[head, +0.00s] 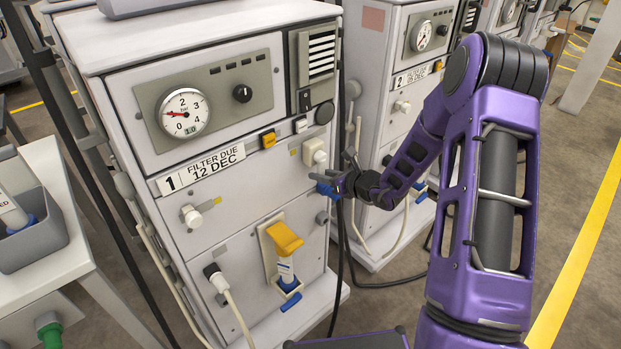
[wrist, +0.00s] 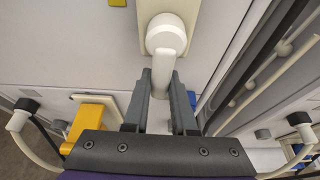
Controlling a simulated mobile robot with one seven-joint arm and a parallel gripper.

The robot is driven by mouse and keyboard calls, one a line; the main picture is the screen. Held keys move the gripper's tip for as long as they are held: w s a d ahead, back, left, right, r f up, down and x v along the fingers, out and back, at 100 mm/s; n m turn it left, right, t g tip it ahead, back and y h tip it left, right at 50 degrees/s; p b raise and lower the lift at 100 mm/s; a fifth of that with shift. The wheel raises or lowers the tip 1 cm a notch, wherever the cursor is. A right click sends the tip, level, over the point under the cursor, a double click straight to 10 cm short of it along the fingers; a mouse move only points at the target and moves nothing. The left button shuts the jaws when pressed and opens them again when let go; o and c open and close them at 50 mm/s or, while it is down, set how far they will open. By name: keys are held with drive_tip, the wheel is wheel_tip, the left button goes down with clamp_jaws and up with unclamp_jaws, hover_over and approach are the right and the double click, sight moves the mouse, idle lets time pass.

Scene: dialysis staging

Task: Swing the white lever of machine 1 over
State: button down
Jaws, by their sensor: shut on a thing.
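Machine 1 (head: 200,130) is a white cabinet with a round gauge (head: 183,113) and a label reading "1 FILTER DUE 12 DEC" (head: 205,170). Its white lever (head: 314,152) is at the right side of the front panel, on a cream backplate. In the wrist view the white lever (wrist: 166,36) has a round hub, and its arm points down between the fingers. My gripper (wrist: 160,88) is shut on the lever arm, with a dark finger on each side. In the head view my gripper (head: 342,182) is at the machine's right front edge, partly hiding the lever's lower end.
Machine 2 (head: 385,100) stands close on the right, with hanging hoses and a dark cable between. A grey bin (head: 35,235) is on the left table. Floor is open at right.

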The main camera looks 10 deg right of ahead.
drive_tip(key=shift+w+d+n, duration=0.1)
drive_tip(key=shift+d+n, duration=0.05)
drive_tip(key=shift+n, duration=0.15)
idle(0.4)
drive_tip(key=c, duration=0.7)
unclamp_jaws()
drive_tip(key=p+v, duration=0.2)
drive_tip(key=v, duration=1.5)
drive_tip(key=shift+s, duration=0.3)
